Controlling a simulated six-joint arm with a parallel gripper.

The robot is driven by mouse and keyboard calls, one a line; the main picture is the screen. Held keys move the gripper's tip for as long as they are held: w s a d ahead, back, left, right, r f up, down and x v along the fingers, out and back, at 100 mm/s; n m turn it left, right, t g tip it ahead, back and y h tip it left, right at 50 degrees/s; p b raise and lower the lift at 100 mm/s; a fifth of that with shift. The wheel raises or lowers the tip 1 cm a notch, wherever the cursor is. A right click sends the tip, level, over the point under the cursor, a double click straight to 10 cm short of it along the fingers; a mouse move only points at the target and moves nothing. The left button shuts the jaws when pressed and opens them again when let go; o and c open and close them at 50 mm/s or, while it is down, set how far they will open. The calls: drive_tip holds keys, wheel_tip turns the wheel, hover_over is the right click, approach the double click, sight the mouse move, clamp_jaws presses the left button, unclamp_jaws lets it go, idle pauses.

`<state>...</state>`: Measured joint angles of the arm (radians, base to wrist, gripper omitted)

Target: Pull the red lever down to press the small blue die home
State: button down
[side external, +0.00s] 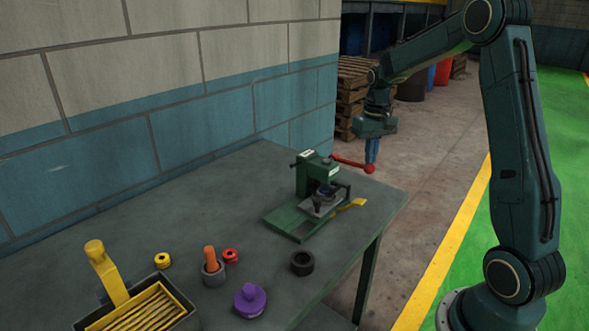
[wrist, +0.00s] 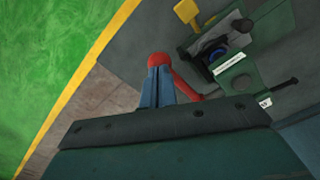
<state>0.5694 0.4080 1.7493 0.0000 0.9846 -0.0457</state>
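The green press (side external: 313,180) stands on the table near its far right corner. Its red lever (side external: 347,162) reaches out to the right, roughly level with a slight droop, and ends in a red ball knob (side external: 369,168). My gripper (side external: 372,161) points down over the knob, its blue fingers together. In the wrist view, the fingertips (wrist: 159,70) meet the near side of the knob (wrist: 160,59); the knob shows beyond them, not between them. The small blue die (side external: 325,189) sits under the press head, partly hidden; blue also shows in the wrist view (wrist: 217,51).
A yellow tab (side external: 351,204) sticks out beside the press. A black ring (side external: 302,262), purple knobbed piece (side external: 250,299), orange-handled cup (side external: 212,270), red ring (side external: 230,255), yellow ring (side external: 162,260) and yellow-slatted bin (side external: 150,310) stand nearer. A block wall (side external: 180,90) runs behind.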

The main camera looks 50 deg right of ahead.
drive_tip(key=shift+f, duration=1.3)
drive_tip(key=shift+r, duration=0.15)
wheel_tip(320, 180, up, 15)
drive_tip(key=w, duration=0.2)
drive_tip(key=shift+w+f, duration=0.2)
drive_tip(key=shift+w, duration=0.2)
idle(1.5)
